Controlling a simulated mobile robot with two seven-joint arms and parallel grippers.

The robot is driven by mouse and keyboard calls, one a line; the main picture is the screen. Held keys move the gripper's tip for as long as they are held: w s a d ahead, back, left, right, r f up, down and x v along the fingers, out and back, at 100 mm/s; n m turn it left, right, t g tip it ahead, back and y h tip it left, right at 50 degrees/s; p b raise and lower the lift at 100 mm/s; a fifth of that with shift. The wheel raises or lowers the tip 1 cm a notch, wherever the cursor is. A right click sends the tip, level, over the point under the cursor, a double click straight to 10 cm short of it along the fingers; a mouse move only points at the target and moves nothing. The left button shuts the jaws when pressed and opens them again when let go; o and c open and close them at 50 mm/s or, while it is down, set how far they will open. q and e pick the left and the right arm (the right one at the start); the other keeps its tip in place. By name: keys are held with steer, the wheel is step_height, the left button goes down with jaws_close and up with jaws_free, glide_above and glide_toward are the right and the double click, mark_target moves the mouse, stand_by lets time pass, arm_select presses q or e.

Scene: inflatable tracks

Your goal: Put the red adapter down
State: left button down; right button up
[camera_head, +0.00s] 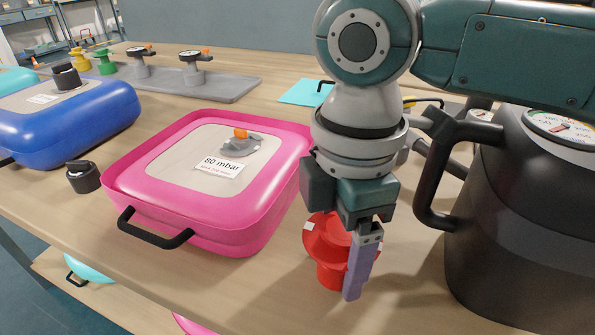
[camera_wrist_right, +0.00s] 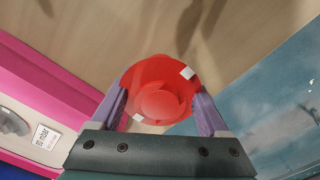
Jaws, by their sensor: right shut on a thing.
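The red adapter (camera_head: 325,250) is a flanged, stepped round piece with small white labels, seen in the head view just right of the pink inflatable track. My right gripper (camera_head: 357,275) points down with its purple fingers shut on the adapter. In the right wrist view the two fingers flank the red adapter (camera_wrist_right: 160,88) on both sides. The front finger hides part of the adapter in the head view. The adapter is upright, low over the wooden table (camera_head: 225,285); I cannot tell whether it touches it. My left gripper is not in view.
The pink track (camera_head: 280,165), marked 80 mbar, lies close to the left. A dark pressure vessel (camera_head: 515,250) with a gauge stands close to the right. A blue track (camera_head: 75,125) and a black cap (camera_head: 83,178) lie farther left. A grey tray (camera_head: 220,90) holds fittings behind.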

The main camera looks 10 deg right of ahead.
steer(key=shift+f, duration=0.15)
steer(key=o, duration=1.2)
steer(key=shift+o, duration=0.2)
